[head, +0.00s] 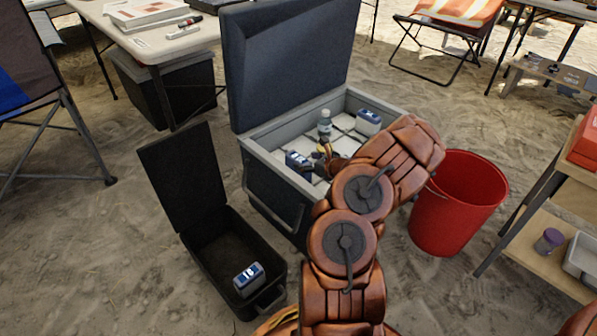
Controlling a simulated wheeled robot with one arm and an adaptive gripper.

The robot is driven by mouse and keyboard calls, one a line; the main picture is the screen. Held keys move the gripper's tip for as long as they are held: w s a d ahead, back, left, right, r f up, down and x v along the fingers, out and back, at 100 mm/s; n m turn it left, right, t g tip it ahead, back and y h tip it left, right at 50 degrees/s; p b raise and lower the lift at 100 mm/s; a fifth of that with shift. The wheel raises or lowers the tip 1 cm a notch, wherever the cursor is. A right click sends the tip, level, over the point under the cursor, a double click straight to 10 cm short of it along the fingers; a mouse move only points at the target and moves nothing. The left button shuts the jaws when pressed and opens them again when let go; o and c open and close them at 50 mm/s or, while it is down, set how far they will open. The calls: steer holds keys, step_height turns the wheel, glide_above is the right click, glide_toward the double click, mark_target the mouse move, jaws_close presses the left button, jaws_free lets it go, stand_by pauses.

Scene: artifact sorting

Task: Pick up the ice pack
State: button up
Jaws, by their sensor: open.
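A blue and white ice pack (298,161) lies in the near part of the open cooler (262,151). A second similar pack (368,120) sits at the cooler's far right. A third (249,279) lies in the small open black box (215,262) at lower left. My gripper (321,158) is inside the cooler, just right of the near ice pack. It is open. It is small and partly hidden by my arm, so I cannot tell whether it touches the pack.
A clear bottle (324,126) stands in the cooler behind my gripper. The cooler's raised lid (287,60) stands at the back left. A red bucket (458,205) is close on the right. A wooden shelf (545,225) stands at far right.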

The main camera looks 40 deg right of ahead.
mark_target(302, 160)
steer(key=b+x, duration=0.1)
steer(key=x, duration=0.3)
steer(key=shift+f, duration=0.2)
steer(key=shift+w+b, duration=0.35)
steer(key=shift+w, duration=0.05)
jaws_close()
